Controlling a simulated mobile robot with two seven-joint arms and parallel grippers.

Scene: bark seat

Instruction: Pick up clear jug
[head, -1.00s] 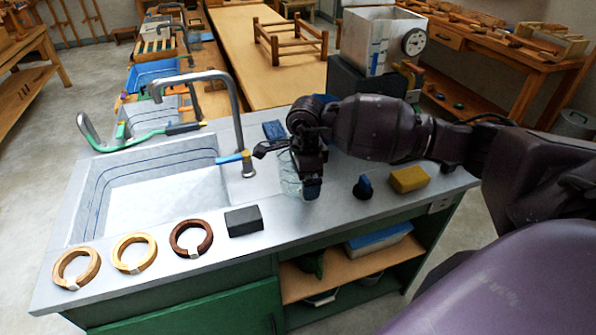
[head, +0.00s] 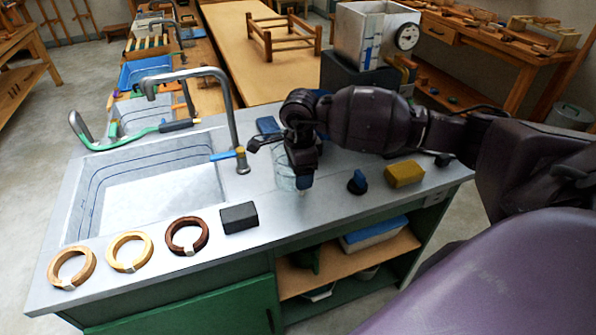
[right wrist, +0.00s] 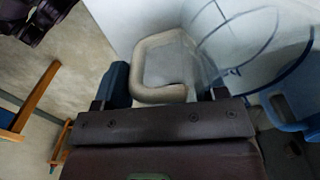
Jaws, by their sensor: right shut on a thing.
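The clear jug (head: 284,170) stands on the grey counter (head: 325,187) right of the sink, partly hidden behind my right gripper (head: 302,178). Whether its base touches the counter I cannot tell. In the right wrist view the clear jug (right wrist: 240,42) fills the upper right, and a beige loop, which looks like its handle (right wrist: 160,92), lies between my blue-tipped fingers. My right gripper (right wrist: 200,95) is shut on the jug at this loop. My left gripper is not in view.
The sink (head: 150,195) and its tap (head: 233,110) are to the left. A dark blue knob-like object (head: 357,182) and a yellow block (head: 404,173) lie to the right. A black block (head: 239,217) and three rings, one dark brown (head: 187,236), line the front edge.

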